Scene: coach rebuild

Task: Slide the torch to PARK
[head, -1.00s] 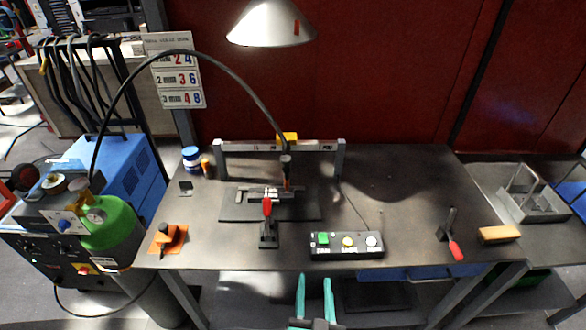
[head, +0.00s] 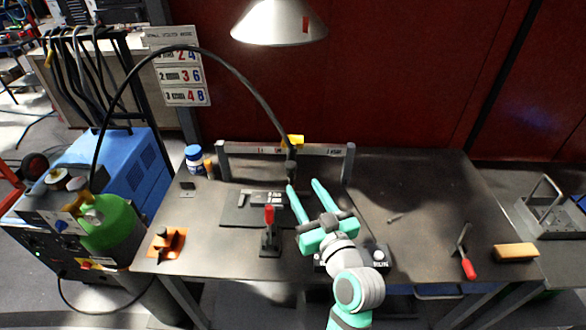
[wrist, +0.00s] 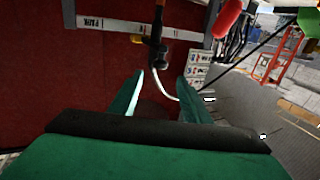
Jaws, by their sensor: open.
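The torch (head: 291,165) hangs from a yellow carriage (head: 296,141) near the middle of a pale rail (head: 262,149) at the back of the bench. In the wrist view the torch (wrist: 157,50) is dark, with its cable beside it. The word PARK (wrist: 90,22) is on the rail's left part there, away from the torch; this is the rail's right end in the head view. My gripper (head: 302,185) is open and empty, its fingertips close to the torch. In the wrist view the torch lies beyond the gap between my fingertips (wrist: 161,80); I see no contact.
A dark plate (head: 235,212) with metal pieces and a red-handled clamp (head: 269,230) stand left of my arm. My arm partly hides a button box (head: 380,258). A lamp (head: 278,22) hangs above. The bench right of my gripper is mostly clear.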

